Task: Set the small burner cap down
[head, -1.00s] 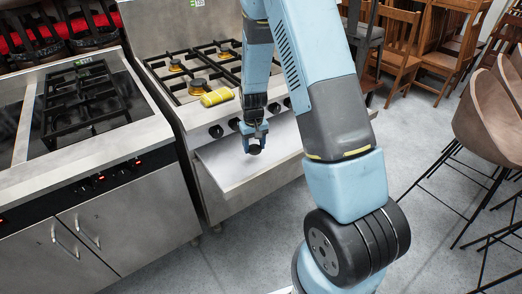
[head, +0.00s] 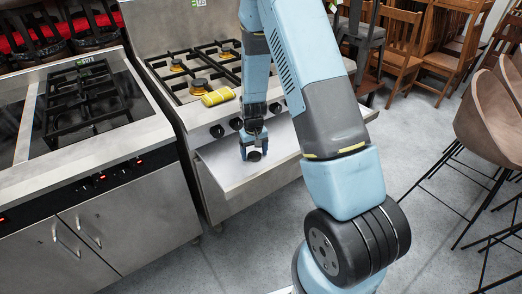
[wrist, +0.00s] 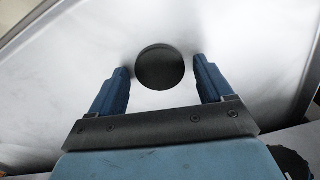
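The small burner cap (wrist: 160,68) is a dark round disc. It also shows in the head view (head: 254,156) at the pale flat panel (head: 220,172) that juts out from the front of the stove. My gripper (head: 254,149) is low over this panel, pointing down. In the wrist view my gripper (wrist: 162,68) is open, with a blue finger on each side of the cap and a narrow gap at both sides. The cap appears to lie flat on the panel, though its underside is hidden.
The stove behind has black grates, several burners (head: 198,86) and a yellow rolled item (head: 218,96) near its front edge. Control knobs (head: 217,131) stick out just above the panel. A second cooker (head: 120,160) stands at left; chairs and stools stand at right.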

